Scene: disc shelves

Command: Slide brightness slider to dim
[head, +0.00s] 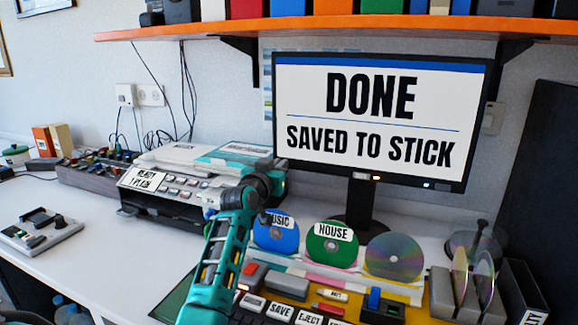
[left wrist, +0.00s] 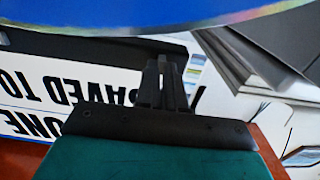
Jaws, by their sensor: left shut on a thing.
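No slider labelled brightness can be made out. In the left wrist view the fingers (left wrist: 165,68) are close together and point at the rim of this blue disc (left wrist: 150,18). They look shut on the rim, though the contact is unclear. My right gripper is out of view.
A green HOUSE disc (head: 325,246) and a silver disc (head: 394,257) stand right of the blue one. Buttons such as SAVE (head: 251,305) are in front. A printer (head: 165,190) is behind my arm; a small device (head: 42,232) lies left. An orange shelf (head: 340,28) overhangs.

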